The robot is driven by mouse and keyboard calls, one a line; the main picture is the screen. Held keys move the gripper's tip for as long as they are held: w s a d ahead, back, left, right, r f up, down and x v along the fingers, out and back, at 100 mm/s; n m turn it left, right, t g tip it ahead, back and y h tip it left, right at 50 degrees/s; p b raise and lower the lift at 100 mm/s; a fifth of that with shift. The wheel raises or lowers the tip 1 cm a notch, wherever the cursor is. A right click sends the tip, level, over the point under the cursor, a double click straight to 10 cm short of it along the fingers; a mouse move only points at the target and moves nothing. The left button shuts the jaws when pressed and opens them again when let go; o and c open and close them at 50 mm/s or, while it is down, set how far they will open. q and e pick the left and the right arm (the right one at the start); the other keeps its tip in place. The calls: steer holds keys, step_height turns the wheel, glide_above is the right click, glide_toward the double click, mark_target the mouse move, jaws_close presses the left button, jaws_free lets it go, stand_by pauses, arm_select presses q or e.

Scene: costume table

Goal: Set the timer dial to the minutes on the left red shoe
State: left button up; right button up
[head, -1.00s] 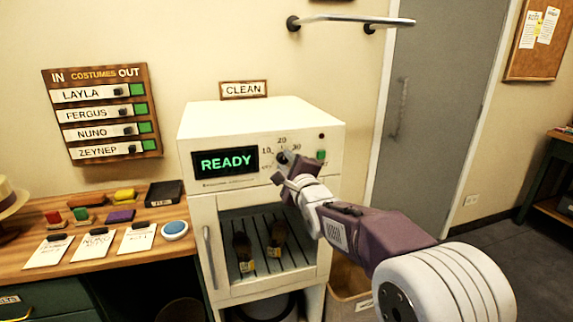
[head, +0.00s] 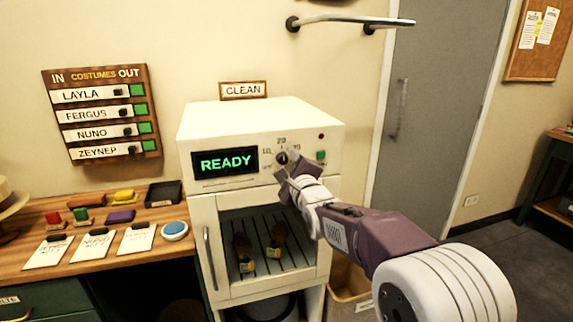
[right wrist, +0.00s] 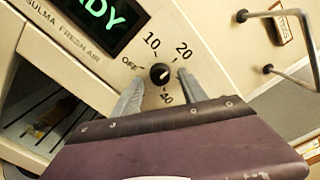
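The timer dial (head: 282,158) is a small black knob on the front of the white cabinet (head: 265,113), beside a display (head: 225,162) reading READY. In the right wrist view the dial (right wrist: 159,74) has marks OFF, 10, 20 and 40 around it; one finger hides part of the scale. A pale pointer line seems to aim up and right. My right gripper (right wrist: 158,92) is open, its fingers on either side of the dial; contact is not clear. Two dark brownish shoes, left (head: 243,248) and right (head: 277,236), sit on the rack with yellowish tags, too small to read. My left gripper is out of view.
A green button (head: 320,155) and a red lamp (head: 321,137) are right of the dial. A wooden table (head: 140,262) with cards and small blocks stands left. A metal rail (head: 350,19) juts from the wall above. A bin (head: 350,296) stands at lower right.

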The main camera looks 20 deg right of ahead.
steer(key=shift+r, duration=0.1)
steer(key=s, duration=0.9)
steer(key=shift+d, duration=0.15)
